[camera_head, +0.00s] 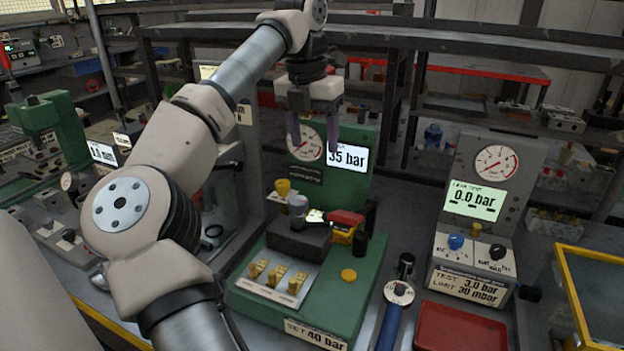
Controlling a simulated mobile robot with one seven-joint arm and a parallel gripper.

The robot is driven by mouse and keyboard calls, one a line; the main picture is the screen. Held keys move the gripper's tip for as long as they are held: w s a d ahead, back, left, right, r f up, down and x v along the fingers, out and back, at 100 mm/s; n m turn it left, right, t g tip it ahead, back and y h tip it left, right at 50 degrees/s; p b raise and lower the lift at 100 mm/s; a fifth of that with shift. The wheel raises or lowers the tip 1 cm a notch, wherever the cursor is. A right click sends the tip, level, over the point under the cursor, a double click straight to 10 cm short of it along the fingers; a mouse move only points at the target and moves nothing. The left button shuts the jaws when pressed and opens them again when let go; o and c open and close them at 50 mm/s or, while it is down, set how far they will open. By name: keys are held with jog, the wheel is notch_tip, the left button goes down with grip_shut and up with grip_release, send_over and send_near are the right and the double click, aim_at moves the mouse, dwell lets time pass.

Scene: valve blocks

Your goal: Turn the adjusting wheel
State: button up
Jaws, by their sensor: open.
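A green test stand (350,290) carries a round gauge (306,142) and a display (347,158) reading 35 bar. A label (315,334) on its front reads SET 40 bar. On the stand sits a dark valve block (298,236) with a grey round cap (298,203) on top. A yellow knob (283,187) stands just behind it. I cannot tell which of these is the adjusting wheel. My gripper (314,146) is open and empty, pointing down above and behind the block, in front of the gauge panel. It touches nothing that I can see.
Several brass fittings (275,276) stand in front. A second test stand (483,190) reads 0.0 bar. A red tray (460,327), a blue-handled tool (390,322) and a yellow-rimmed bin (572,300) lie to the right.

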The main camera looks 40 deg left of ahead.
aim_at(298, 200)
jog(key=shift+n+g+y, duration=0.4)
jog(key=shift+g, duration=0.1)
jog(key=f, duration=0.4)
jog(key=s+a+f, duration=0.1)
jog(key=f, duration=0.3)
jog(key=s+a+f+p, duration=0.1)
jog(key=f, duration=0.4)
jog(key=shift+a+f, duration=0.1)
jog(key=shift+a, duration=0.15)
jog(key=c, duration=1)
